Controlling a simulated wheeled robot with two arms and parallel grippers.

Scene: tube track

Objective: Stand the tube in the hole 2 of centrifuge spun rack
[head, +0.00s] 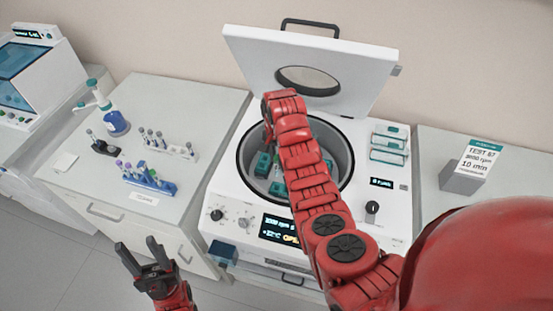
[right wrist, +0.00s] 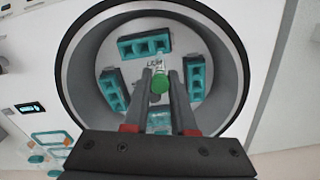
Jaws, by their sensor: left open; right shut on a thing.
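A tube with a green cap (right wrist: 160,84) is between the fingers of my right gripper (right wrist: 162,76) in the right wrist view. My right gripper is shut on it, inside the centrifuge bowl (head: 345,160). My arm mostly hides this grip in the head view. My left gripper (head: 146,257) is open and empty in front of the left cabinet. On that cabinet stand a white rack (head: 172,150) with several grey-topped tubes and a blue rack (head: 150,182) with several tubes, some purple-capped. I cannot tell which is the spun rack; hole numbers are too small to read.
The centrifuge lid (head: 350,75) stands open behind the bowl. Teal buckets (right wrist: 143,45) sit around the rotor. A blue bottle (head: 116,122) and a small dark rack (head: 104,148) are on the left cabinet. A grey block with a test card (head: 478,158) stands at right.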

